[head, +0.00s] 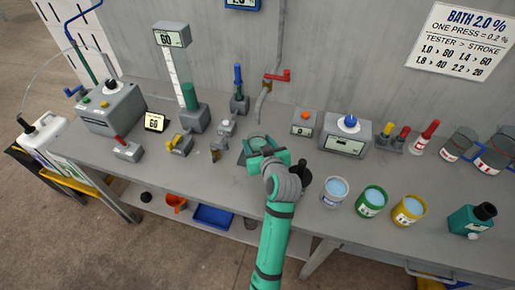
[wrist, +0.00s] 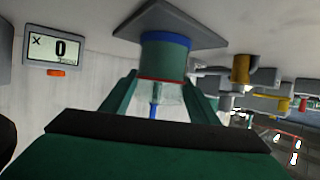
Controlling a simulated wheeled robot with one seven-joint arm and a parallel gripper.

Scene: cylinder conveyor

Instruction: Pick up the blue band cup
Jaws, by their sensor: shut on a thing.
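A cup with a blue band (wrist: 166,40) stands between my fingers in the wrist view, which looks upside down. Its band is next to a grey plate (wrist: 205,24); a teal section, a thin red line and a clear section follow. My gripper (wrist: 158,92) is shut on this cup, one green finger on each side. In the head view my gripper (head: 270,158) is at the grey plate in the middle of the bench, and the cup's round rim (head: 258,142) shows just beyond it. I cannot tell whether the cup touches the plate.
Three filled cups, whitish (head: 333,197), green (head: 369,206) and yellow (head: 407,215), stand at right near a teal bottle (head: 470,220). A grey scale (head: 345,140) is right of my gripper. A small tap (head: 226,128) and yellow-handled device (head: 179,146) are left. A red-handled pipe (head: 266,85) hangs behind.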

